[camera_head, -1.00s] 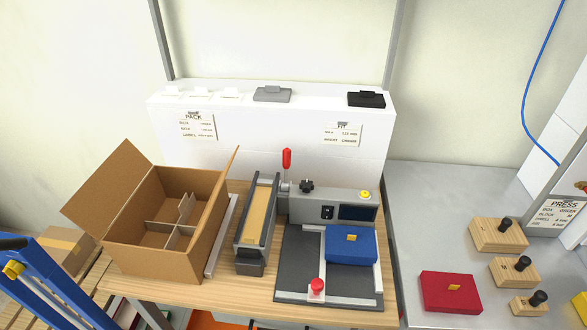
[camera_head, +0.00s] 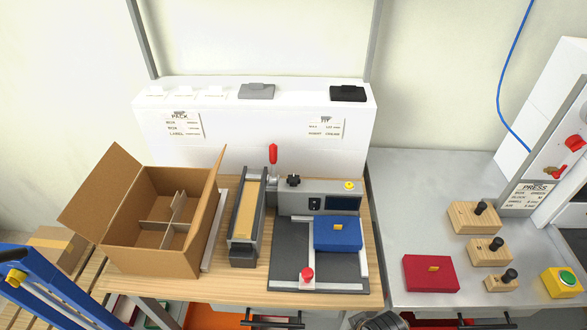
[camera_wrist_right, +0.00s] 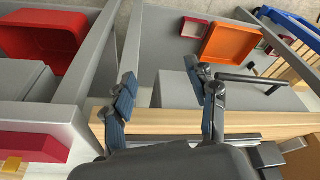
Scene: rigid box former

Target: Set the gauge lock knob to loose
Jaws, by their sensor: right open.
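A red knob (camera_head: 307,275) stands on the light metal gauge fence (camera_head: 277,250) at the front of the dark mat (camera_head: 330,272). A black knob (camera_head: 293,181) sits on the grey machine (camera_head: 321,193) behind it. No readable mark tells which is the lock knob or how it is set. A blue box (camera_head: 338,233) lies on the mat against the fence. My right gripper (camera_wrist_right: 165,92) is open and empty in the right wrist view, beside the wooden table edge (camera_wrist_right: 150,118). Neither knob is clear in that view. My left gripper is not in view.
An open divided carton (camera_head: 190,220) stands left of the roller unit (camera_head: 246,220). A red box (camera_head: 430,273) and several wooden blocks (camera_head: 473,218) lie on the grey bench at right. Below table height are an orange bin (camera_wrist_right: 232,45) and a red bin (camera_wrist_right: 45,38).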

